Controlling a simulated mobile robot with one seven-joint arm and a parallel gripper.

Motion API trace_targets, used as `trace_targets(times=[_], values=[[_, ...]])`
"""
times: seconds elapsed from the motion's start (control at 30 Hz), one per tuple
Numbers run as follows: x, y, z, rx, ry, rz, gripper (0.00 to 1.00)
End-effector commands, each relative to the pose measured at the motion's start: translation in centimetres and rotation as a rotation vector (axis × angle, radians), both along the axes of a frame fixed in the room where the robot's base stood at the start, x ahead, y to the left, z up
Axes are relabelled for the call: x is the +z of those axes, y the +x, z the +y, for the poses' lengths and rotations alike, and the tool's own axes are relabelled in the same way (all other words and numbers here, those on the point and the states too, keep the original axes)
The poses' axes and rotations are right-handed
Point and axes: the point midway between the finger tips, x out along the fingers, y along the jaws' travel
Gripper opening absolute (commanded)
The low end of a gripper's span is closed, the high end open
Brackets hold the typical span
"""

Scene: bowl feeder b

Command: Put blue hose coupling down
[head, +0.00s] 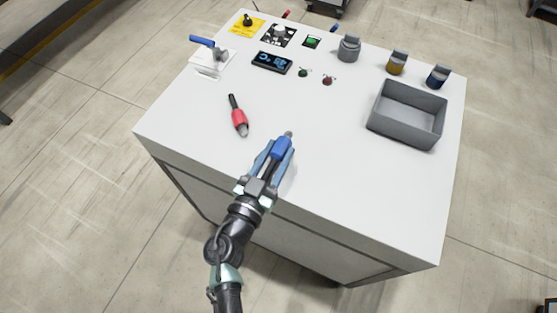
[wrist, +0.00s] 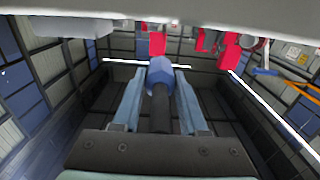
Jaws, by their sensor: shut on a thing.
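The blue hose coupling (head: 283,147) has a blue body, a grey tip at its far end and a dark stem. My gripper (head: 277,153) is shut on it, with one blue-grey finger on each side, over the front middle of the white table. In the wrist view the coupling (wrist: 160,76) sits between the fingertips of my gripper (wrist: 160,98), its dark stem running back toward the palm. From these views I cannot tell whether the coupling touches the tabletop.
A red coupling (head: 239,120) lies left of my gripper on the white table (head: 330,170). An empty grey bin (head: 407,130) stands at right. Switches, a display (head: 272,63) and several fittings line the back. The table's front middle and right are clear.

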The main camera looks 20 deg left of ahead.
Motion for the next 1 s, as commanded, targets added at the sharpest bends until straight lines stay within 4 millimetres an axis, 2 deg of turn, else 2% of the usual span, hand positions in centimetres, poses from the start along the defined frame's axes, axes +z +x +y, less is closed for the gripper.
trace_targets(times=[0.4, 0.87, 0.9, 1.0], values=[[-4.3, 0.1, 0.0, -0.001, 0.001, -0.002, 0.0], [-4.8, 0.0, 0.0, -0.001, 0.003, -0.003, 0.0], [-4.8, 0.0, 0.0, -0.001, 0.002, -0.001, 0.48], [-4.7, 0.0, 0.0, -0.001, 0.002, -0.001, 0.66]])
